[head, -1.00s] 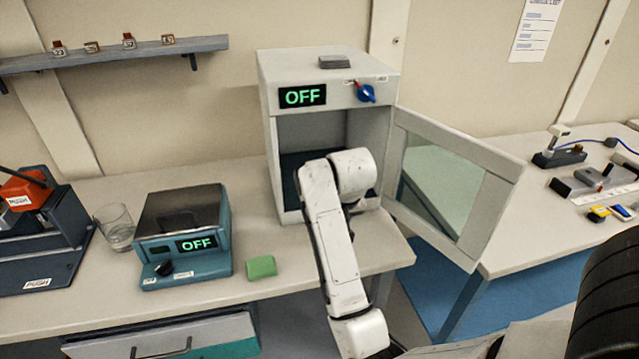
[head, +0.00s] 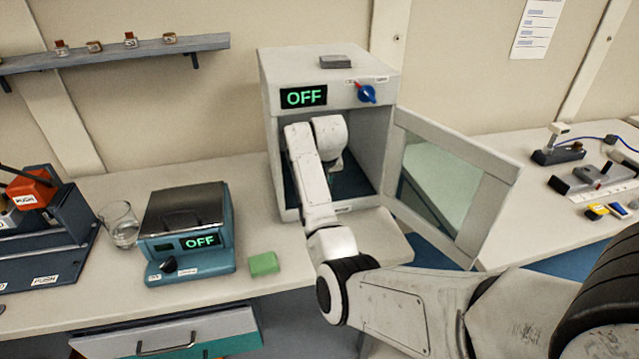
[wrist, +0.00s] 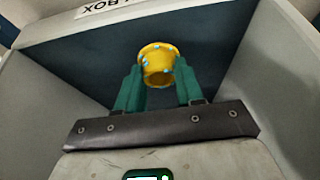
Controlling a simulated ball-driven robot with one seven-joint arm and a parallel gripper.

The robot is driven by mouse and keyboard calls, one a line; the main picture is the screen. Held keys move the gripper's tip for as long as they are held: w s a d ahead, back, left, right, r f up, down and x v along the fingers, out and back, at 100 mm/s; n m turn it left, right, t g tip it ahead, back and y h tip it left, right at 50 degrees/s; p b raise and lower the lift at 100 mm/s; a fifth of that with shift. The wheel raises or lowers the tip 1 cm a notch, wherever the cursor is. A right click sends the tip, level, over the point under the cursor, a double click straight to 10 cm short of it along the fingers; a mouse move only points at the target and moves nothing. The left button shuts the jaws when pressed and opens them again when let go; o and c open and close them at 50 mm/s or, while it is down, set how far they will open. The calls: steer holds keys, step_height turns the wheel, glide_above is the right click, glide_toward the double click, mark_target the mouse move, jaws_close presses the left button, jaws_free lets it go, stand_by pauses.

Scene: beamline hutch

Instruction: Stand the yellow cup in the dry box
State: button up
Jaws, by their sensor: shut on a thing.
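The yellow cup (wrist: 157,72), with blue dots around its rim, is between the two green fingers of my gripper (wrist: 159,82) in the wrist view. My gripper is shut on it. The dry box (head: 268,160) stands open on the bench, with an OFF display and a blue knob on its front. My arm reaches through its front opening. In the head view the gripper is mostly hidden behind my arm and the cup cannot be made out. The wrist view shows the box's dark floor (wrist: 75,62) beyond the cup; whether the cup touches it I cannot tell.
The box's glass-paned door (head: 496,200) is swung open to the right. Left of the box are a teal balance-like device (head: 190,265) showing OFF, a glass (head: 120,225) and a green block (head: 264,264). The box's side walls are close around my gripper.

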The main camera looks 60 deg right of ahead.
steer(key=shift+w+d+f, duration=0.1)
steer(key=shift+f, duration=0.65)
steer(key=o, duration=1)
steer(key=shift+f, duration=0.1)
steer(key=shift+o, duration=0.2)
steer(key=v, duration=1.2)
